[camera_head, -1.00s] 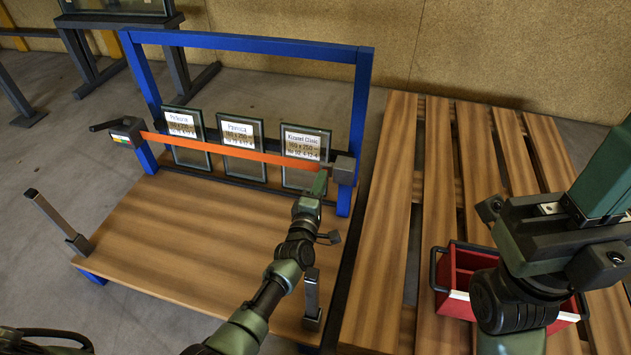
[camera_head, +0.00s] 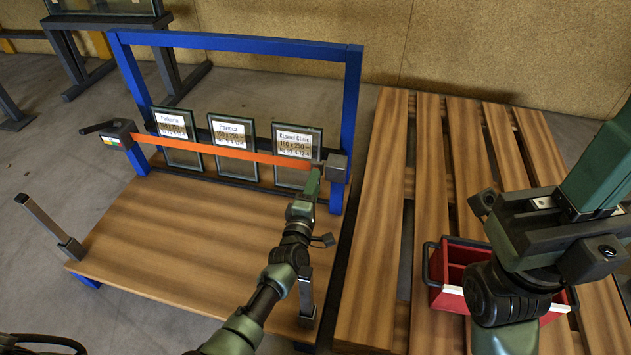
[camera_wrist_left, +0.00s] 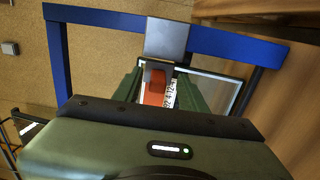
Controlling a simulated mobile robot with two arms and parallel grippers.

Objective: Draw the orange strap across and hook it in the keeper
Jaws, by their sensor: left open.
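The orange strap (camera_head: 225,150) runs taut across the fronts of the glass panes. It goes from the dark reel box with a crank (camera_head: 118,133) on the left post to the grey keeper (camera_head: 337,168) on the right post. My left gripper (camera_head: 313,180) is open just below and in front of the strap's right end. In the left wrist view, an orange end piece (camera_wrist_left: 155,88) shows between the green fingers (camera_wrist_left: 158,92), close under the grey keeper (camera_wrist_left: 166,40). Whether it is seated in the keeper is not clear. My right arm is at the right; its fingertips are not visible.
Three labelled glass panes (camera_head: 234,133) lean in the blue frame (camera_head: 240,42) behind the strap. Short grey posts stand at the left (camera_head: 48,225) and right (camera_head: 306,295) of the wooden deck (camera_head: 180,225). A red tote (camera_head: 450,262) sits on the pallet (camera_head: 380,215).

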